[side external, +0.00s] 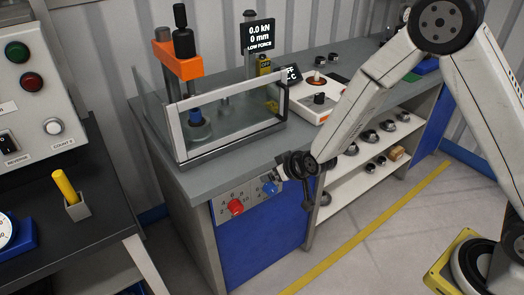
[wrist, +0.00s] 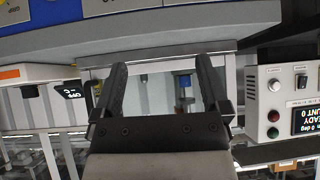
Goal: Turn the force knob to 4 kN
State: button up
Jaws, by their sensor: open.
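The panel's small labels are unreadable, so I cannot tell which is the force knob. The display (side external: 259,35) reads 0.0 kN, 0 mm, LOW FORCE. My gripper (side external: 284,172) is at the bench's front edge, just right of and slightly above the blue knob. In the wrist view my gripper (wrist: 161,66) has its two fingers wide apart with nothing held between them.
The press (side external: 182,62) stands behind a clear guard (side external: 229,110) on the bench top. A white unit (side external: 308,95) with a black knob is to its right. Open shelves (side external: 345,190) hold several round parts. A control cabinet (side external: 40,95) stands left. The floor in front is clear.

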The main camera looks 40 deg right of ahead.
jog(key=w+a+f+t, duration=0.4)
jog(key=w+a+f, duration=0.15)
jog(key=f, duration=0.35)
jog(key=n+t, duration=0.1)
jog(key=t, duration=0.4)
send_near(239, 211)
jog(key=shift+w+a+h, duration=0.25)
jog(key=shift+w+h, duration=0.15)
jog(key=shift+w, duration=0.8)
jog(key=shift+w+r, duration=0.1)
jog(key=shift+w, duration=3.85)
jog(key=c, duration=1.3)
